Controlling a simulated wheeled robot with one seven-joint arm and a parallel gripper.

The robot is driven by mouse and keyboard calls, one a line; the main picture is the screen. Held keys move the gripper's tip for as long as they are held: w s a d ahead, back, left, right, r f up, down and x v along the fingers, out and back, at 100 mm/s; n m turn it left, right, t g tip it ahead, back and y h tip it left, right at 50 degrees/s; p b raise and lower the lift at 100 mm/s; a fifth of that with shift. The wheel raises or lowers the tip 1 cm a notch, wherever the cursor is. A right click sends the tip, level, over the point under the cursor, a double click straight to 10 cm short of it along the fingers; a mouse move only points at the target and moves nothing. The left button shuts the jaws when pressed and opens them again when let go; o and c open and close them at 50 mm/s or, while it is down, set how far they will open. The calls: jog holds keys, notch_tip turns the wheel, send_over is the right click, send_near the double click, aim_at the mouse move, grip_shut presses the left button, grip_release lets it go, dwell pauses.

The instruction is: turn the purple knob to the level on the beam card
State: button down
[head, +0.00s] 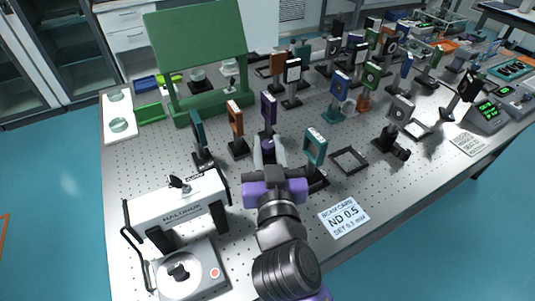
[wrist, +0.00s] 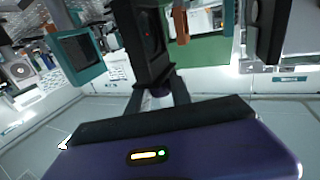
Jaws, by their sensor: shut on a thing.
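The purple knob (head: 267,144) sits low on the purple-framed optic mount (head: 268,110), in the middle of the near table. My gripper (head: 269,150) reaches it from the front, with its fingers shut on the knob. In the wrist view the knob (wrist: 157,91) shows only in part between the fingertips (wrist: 158,97), below the dark mount (wrist: 148,42). The white beam card (head: 343,216) lies flat to the right of my arm. It reads "ND 0.5" and a set line that looks like "0.1 mW".
A teal-framed mount (head: 315,147) stands close on the right of my gripper, an orange one (head: 235,120) on the left. The white HALTMANN device (head: 180,207) stands at front left. A meter with green digits (head: 487,112) is at far right. Bare table surrounds the card.

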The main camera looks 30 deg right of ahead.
jog(key=m+g+h+b, duration=0.1)
jog(key=m+h, duration=0.1)
jog(key=m+g+h, duration=0.1)
jog(key=g+h, duration=0.1)
jog(key=h, duration=0.1)
jog(key=shift+a+m+b, duration=0.15)
jog(key=shift+m+b, duration=0.25)
jog(key=shift+f+m+g+h, duration=0.1)
jog(key=shift+m+g+h, duration=1.4)
jog(key=shift+g+h, duration=0.2)
jog(key=shift+g, duration=0.3)
jog(key=c, duration=1.1)
grip_release()
jog(key=shift+c, duration=0.2)
jog(key=b+v, duration=0.1)
jog(key=v, duration=0.6)
jog(key=shift+s+a, duration=0.2)
jog(key=shift+f, duration=0.1)
